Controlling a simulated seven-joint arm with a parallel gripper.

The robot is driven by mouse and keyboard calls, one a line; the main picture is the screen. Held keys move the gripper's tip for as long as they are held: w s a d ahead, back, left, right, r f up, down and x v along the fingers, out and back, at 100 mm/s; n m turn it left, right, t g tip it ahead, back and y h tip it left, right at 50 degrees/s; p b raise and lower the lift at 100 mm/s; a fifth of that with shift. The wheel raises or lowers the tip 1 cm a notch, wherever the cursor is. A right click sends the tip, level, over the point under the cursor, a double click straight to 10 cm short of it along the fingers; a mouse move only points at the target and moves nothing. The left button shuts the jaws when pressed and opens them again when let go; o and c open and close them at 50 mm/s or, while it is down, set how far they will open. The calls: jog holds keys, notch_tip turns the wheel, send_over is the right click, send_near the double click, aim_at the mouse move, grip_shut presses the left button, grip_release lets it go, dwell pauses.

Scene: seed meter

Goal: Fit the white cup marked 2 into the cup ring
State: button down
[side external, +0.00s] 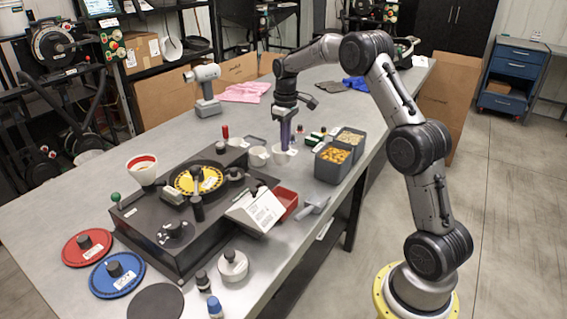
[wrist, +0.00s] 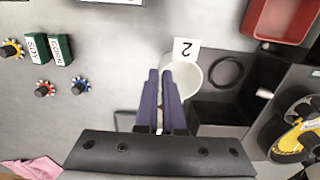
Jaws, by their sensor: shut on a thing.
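The white cup marked 2 (wrist: 194,80) is just right of my fingertips in the wrist view, with its "2" tag at the upper edge. It also shows at the fingertips in the side view (side external: 281,157). My gripper (wrist: 161,76) has its purple fingers nearly together, shut at the cup's near side; the exact grip point is hidden. The side view shows my gripper (side external: 286,148) pointing straight down at the cup. A dark round ring (wrist: 243,72), apparently the cup ring, lies right of the cup in the wrist view. The cup is beside it, not in it.
Grey bins (side external: 333,171) of yellow and pale seed stand to the right. The black meter (side external: 150,220) and red tray (side external: 287,198) are nearby. Small green boxes (wrist: 60,50) and knobs lie left in the wrist view.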

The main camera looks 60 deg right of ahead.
jog(key=w+a+r, duration=0.2)
jog(key=a+r, duration=0.2)
jog(key=a, duration=0.6)
jog(key=shift+y, duration=0.4)
jog(key=shift+d+f, duration=0.1)
jog(key=shift+f, duration=2.55)
jog(key=shift+f, duration=1.2)
jog(key=c, duration=0.7)
grip_release()
jog(key=shift+r, duration=0.1)
jog(key=shift+r, duration=2.95)
